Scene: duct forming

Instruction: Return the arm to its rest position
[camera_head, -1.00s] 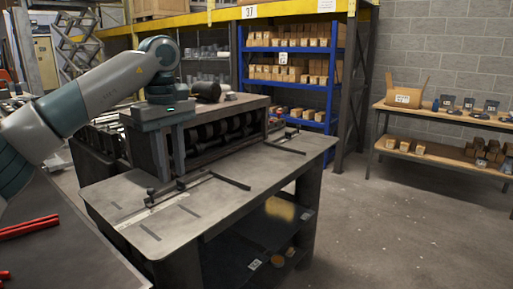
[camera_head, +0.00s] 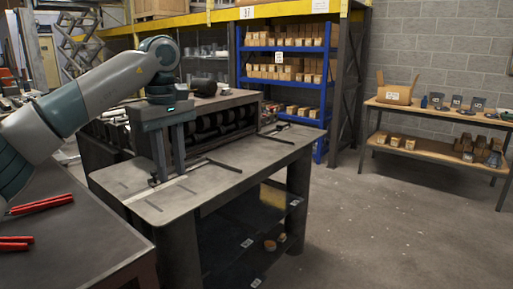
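My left arm (camera_head: 105,85) comes in from the left, bent at a raised elbow. My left gripper (camera_head: 171,172) points down, with its two fingers apart and nothing seen between them. In the picture it overlaps the grey metal worktable (camera_head: 220,172) and the roller machine (camera_head: 228,108). I cannot tell its exact height above the table. My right arm and gripper are out of view.
A dark bench (camera_head: 75,235) with red-handled tools (camera_head: 40,206) is at the lower left. A blue shelf (camera_head: 324,100) of small boxes stands behind. A wooden-topped table (camera_head: 425,152) is at the right. The floor (camera_head: 400,230) at the lower right is clear.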

